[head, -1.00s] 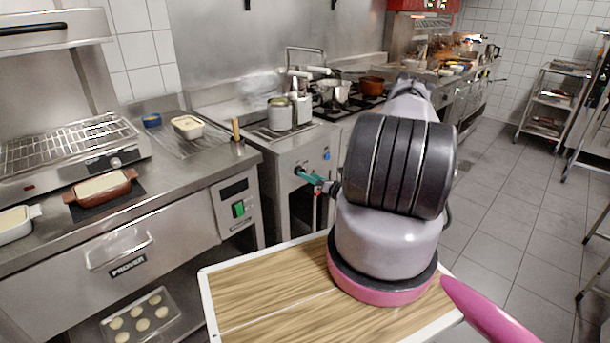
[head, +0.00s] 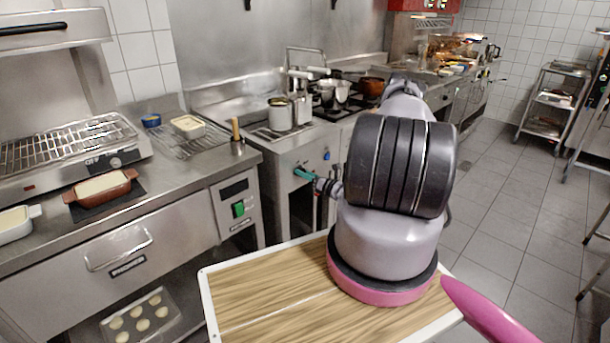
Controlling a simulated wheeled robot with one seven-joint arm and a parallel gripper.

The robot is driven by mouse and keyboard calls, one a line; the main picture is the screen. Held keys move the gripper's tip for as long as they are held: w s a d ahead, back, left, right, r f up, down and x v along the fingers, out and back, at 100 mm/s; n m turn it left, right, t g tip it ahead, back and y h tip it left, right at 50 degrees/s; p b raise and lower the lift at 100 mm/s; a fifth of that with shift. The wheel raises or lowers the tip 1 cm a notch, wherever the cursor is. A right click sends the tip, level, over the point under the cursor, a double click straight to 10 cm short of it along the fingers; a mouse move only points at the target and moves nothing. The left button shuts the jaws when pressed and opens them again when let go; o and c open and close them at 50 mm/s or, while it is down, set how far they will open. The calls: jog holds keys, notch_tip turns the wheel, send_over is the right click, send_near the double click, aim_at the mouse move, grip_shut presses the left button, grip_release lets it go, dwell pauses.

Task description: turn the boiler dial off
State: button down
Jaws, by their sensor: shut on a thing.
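The boiler unit (head: 285,190) is the steel cabinet in the middle of the head view, with pots on its top. My gripper (head: 301,173) has teal fingers and reaches from the right to its front panel. The fingers are shut on the boiler dial, a small dark knob that they mostly hide. How far the dial is turned cannot be read at this size. A blue knob (head: 327,156) sits on the same panel, up and right of the fingers, apart from them.
A counter with a white dish (head: 188,126) and a brown dish (head: 101,186) stands at the left. A green switch (head: 238,209) is on its front. Behind the boiler unit is a stove with pans (head: 334,92). The tiled floor (head: 490,230) at the right is open.

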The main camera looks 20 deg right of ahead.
jog(key=shift+n, duration=0.4)
jog(key=n, duration=1.1)
jog(key=shift+s, duration=0.1)
dwell(0.4)
jog(key=shift+c, duration=1.4)
grip_release()
jog(key=v, duration=1)
jog(key=shift+s, duration=0.35)
